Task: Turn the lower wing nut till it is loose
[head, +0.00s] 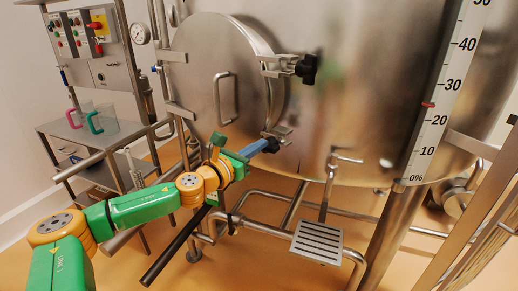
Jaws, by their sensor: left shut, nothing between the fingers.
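The lower wing nut (273,144) is a small dark knob on the lower clamp of the round steel hatch (205,75). It is partly hidden behind my gripper. My left gripper (265,146), with blue fingers on a green and orange arm, comes in from the lower left and has its tips at the lower wing nut. Its fingers are shut with nothing between them. I cannot tell whether the tips touch the nut. The upper wing nut (306,68), black, sits on the upper clamp. My right gripper is not in view.
The steel hopper (350,110) fills the middle, with a level scale (440,90) at right. Pipes and a slotted step (317,243) lie below. A control panel (90,45) and a shelf with pink and green-handled jugs (95,118) stand at left. Open floor shows in front.

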